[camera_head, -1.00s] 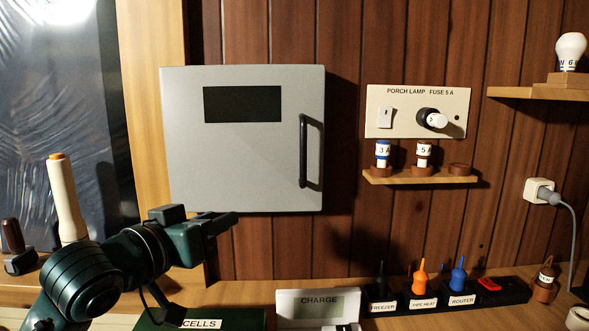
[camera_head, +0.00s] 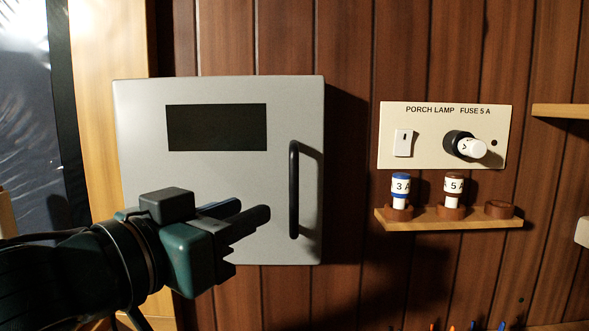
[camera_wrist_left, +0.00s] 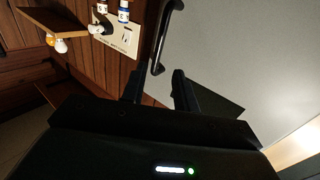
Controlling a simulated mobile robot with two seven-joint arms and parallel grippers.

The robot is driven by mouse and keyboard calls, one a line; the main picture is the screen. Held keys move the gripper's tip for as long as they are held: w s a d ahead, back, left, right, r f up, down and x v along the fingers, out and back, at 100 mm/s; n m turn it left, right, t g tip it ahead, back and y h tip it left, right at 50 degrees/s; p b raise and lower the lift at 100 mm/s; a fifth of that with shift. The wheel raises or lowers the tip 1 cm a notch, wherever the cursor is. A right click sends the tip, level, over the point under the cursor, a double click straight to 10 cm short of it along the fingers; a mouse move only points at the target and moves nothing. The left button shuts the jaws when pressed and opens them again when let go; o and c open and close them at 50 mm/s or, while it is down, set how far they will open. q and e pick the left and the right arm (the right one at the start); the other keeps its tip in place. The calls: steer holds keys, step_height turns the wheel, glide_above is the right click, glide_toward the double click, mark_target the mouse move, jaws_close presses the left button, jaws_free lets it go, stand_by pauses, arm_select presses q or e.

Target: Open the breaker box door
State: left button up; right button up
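The grey breaker box (camera_head: 215,170) hangs on the wood wall with its door shut. A dark panel (camera_head: 216,127) is on the door's upper part. The black vertical handle (camera_head: 294,190) is on the door's right side. My left gripper (camera_head: 256,220) is in front of the door's lower part, left of the handle and apart from it. Its fingers are parted and empty. In the left wrist view the handle (camera_wrist_left: 157,48) lies beyond the open fingertips (camera_wrist_left: 157,82), near the gap between them. My right gripper is not in view.
Right of the box is a cream porch lamp fuse panel (camera_head: 443,134). Below it a small wooden shelf (camera_head: 450,219) holds two fuses. Another shelf (camera_head: 562,110) juts out at the far right. The wall between box and panel is bare.

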mark_target(291, 193)
arm_select(q)
steer(key=p+x, duration=0.2)
steer(key=x, duration=0.9)
steer(key=shift+d, duration=0.2)
jaws_close()
